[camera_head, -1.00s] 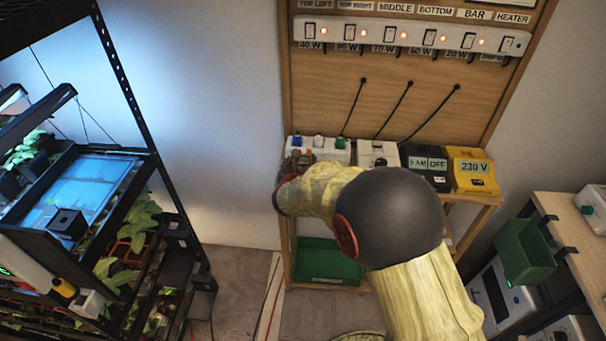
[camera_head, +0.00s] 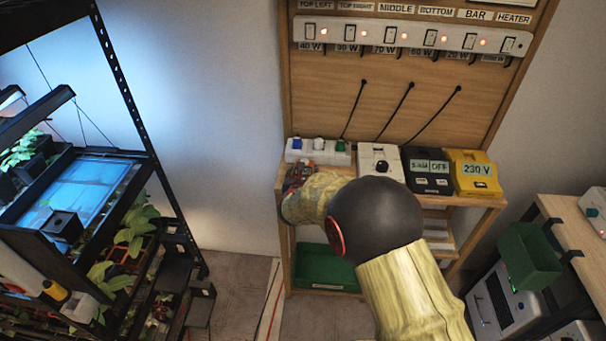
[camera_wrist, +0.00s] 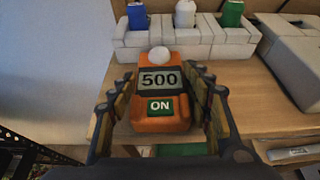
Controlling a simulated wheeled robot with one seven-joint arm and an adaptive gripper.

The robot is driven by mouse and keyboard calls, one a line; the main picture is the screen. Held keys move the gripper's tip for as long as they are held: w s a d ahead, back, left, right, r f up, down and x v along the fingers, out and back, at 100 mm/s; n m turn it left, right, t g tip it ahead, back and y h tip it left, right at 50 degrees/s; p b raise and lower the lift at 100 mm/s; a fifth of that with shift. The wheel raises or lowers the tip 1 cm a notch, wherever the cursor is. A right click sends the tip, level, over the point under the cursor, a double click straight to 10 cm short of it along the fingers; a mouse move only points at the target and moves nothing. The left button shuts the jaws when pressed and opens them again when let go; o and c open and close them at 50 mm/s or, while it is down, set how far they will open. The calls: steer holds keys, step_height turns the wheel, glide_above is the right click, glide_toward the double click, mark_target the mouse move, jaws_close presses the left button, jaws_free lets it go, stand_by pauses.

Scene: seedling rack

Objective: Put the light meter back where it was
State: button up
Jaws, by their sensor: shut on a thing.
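The light meter (camera_wrist: 159,97) is orange with a white dome on top. Its display reads 500 and a green label reads ON. In the wrist view my gripper (camera_wrist: 160,105) has one finger on each side of it and is shut on it. The meter is at the left front part of the wooden shelf (camera_wrist: 253,103), in front of a white holder. I cannot tell whether its base touches the shelf. In the head view my gripper (camera_head: 297,178) shows at the shelf's left end, and my arm hides most of the meter.
The white holder (camera_head: 318,152) with blue, white and green pieces stands behind the meter. To its right are a white box (camera_head: 379,163), a black box (camera_head: 428,172) and a yellow 230 V box (camera_head: 475,174). A green bin (camera_head: 322,268) is below. A plant rack stands left.

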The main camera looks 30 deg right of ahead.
steer(key=o, duration=1.5)
steer(key=shift+f, duration=0.1)
steer(key=shift+r+p, duration=0.25)
steer(key=shift+p, duration=0.05)
steer(key=p+v, duration=0.3)
steer(key=v, duration=0.9)
steer(key=s+d+r+m+g+h, duration=0.1)
steer(key=s+d+r+m+g, duration=0.15)
steer(key=s+r+m, duration=0.45)
steer(key=s+d+r+m+g, duration=0.25)
steer(key=s+r+m, duration=0.35)
steer(key=s+m, duration=0.3)
steer(key=s+a+r+m+y, duration=0.2)
steer(key=s+a+m+y, duration=0.2)
steer(key=a, duration=0.5)
steer(key=s+a+r+m+y, duration=0.2)
steer(key=s+a+m+y, duration=0.2)
steer(key=s+a+m, duration=0.4)
steer(key=shift+a+m+g, duration=0.3)
steer(key=shift+a+m, duration=0.2)
steer(key=shift+m, duration=0.1)
